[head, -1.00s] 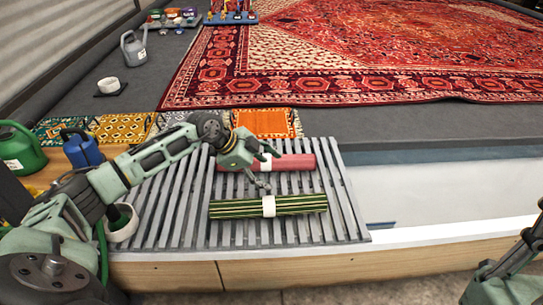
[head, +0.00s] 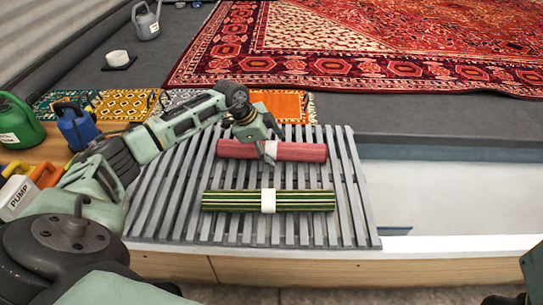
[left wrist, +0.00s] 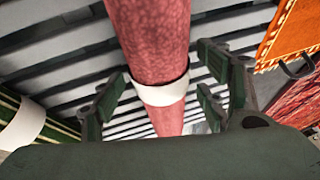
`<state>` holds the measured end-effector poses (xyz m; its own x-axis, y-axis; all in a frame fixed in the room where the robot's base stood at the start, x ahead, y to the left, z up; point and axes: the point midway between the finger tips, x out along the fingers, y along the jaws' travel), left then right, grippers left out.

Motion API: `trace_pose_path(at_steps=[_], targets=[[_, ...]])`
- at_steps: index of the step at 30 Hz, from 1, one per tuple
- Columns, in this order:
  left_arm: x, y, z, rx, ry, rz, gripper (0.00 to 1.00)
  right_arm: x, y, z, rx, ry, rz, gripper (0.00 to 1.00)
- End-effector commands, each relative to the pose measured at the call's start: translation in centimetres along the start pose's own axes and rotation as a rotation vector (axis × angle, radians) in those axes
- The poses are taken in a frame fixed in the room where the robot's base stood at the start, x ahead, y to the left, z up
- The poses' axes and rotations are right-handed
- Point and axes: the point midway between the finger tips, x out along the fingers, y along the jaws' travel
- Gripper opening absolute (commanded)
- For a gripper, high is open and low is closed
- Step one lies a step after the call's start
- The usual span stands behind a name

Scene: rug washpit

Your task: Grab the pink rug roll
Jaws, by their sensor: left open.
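The pink rug roll (head: 300,151) lies crosswise on the far part of the grey slatted rack (head: 158,217). My left gripper (head: 268,150) is at the roll's middle in the head view and hides part of it. In the left wrist view the pink roll (left wrist: 155,40), with its white band (left wrist: 163,92), runs between the two spread fingers of my left gripper (left wrist: 160,97). The fingers are open, one on each side of the roll, with gaps showing. How far they reach down beside it is unclear. My right gripper is not clearly seen.
A green and black striped roll (head: 235,200) with a white band lies nearer on the rack. Green (head: 18,122) and blue (head: 76,125) cans stand at left. Small mats (head: 280,103) and a large red rug (head: 400,50) lie beyond. A white basin (head: 440,190) is at right.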

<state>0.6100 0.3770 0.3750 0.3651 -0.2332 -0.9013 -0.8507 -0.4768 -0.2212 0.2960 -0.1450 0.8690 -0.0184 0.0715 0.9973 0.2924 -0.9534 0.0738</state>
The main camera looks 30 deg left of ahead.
Motion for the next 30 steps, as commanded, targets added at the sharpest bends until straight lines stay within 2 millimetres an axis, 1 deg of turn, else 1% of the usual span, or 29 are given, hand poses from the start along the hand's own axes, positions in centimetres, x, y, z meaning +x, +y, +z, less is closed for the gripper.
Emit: trace_pose_path(at_steps=[1, 3, 10, 11, 30], targets=[[0.66, 0.03, 0.0, 0.0, 0.002, 0.0, 0.68, -0.07, -0.05, -0.13, -0.001, 0.011, -0.003, 0.0], [0.85, -0.02, -0.04, 0.001, 0.001, -0.001, 0.68, 0.16, -0.08, -0.15, -0.002, 0.015, -0.006, 0.0], [0.79, -0.06, -0.07, 0.001, 0.001, -0.001, 0.68, 0.34, -0.07, -0.13, -0.002, 0.015, -0.006, 0.0], [0.79, -0.06, -0.07, 0.001, 0.001, -0.001, 0.66, 0.34, -0.08, -0.13, -0.002, 0.015, -0.006, 0.0], [0.8, -0.02, -0.05, 0.001, 0.0, 0.0, 0.1, 0.32, -0.09, -0.14, -0.002, 0.015, -0.006, 0.0]])
